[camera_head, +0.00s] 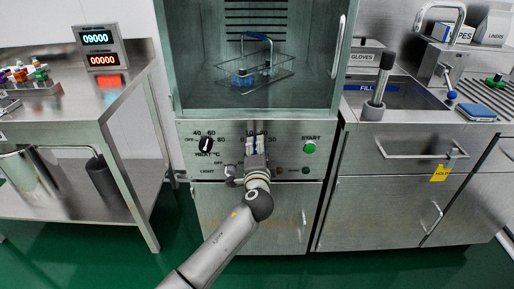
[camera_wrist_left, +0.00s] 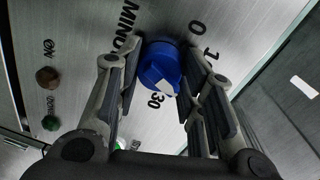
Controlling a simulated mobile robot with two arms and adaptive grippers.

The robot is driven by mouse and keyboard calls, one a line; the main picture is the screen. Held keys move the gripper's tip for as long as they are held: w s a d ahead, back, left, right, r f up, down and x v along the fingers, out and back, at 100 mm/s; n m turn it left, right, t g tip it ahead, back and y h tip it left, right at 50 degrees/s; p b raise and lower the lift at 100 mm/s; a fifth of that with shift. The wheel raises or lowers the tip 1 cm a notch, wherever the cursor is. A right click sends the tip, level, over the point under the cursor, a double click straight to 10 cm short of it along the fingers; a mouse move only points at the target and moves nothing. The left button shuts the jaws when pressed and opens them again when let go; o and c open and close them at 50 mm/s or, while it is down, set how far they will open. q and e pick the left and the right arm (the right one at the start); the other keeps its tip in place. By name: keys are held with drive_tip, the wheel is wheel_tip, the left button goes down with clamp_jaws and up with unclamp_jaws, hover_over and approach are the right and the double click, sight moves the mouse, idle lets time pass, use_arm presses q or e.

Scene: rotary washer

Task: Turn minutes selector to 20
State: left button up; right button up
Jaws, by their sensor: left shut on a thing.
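The minutes selector is a blue knob with a white mark (camera_wrist_left: 160,65) on the steel control panel (camera_head: 224,131). In the left wrist view it sits between the two fingers of my left gripper (camera_wrist_left: 158,85), which is shut on it. The white mark faces the lower side of that picture, near the printed 30. A 0 and part of another number show at upper right; the 20 is not readable. In the head view my left gripper (camera_head: 257,143) covers the knob. My right gripper is not in view.
The black heat knob (camera_head: 206,145) is to the left on the panel and the green start button (camera_head: 309,148) to the right. Above is the glass-fronted chamber with a wire basket (camera_head: 255,74). A sink counter is at right, a steel table at left.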

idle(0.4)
use_arm(q)
drive_tip(key=o, duration=1)
drive_tip(key=shift+d, duration=0.1)
drive_tip(key=shift+o, duration=0.2)
drive_tip(key=shift+s, duration=0.1)
drive_tip(key=s, duration=1.1)
drive_tip(key=shift+s+r, duration=0.4)
drive_tip(key=shift+r, duration=0.05)
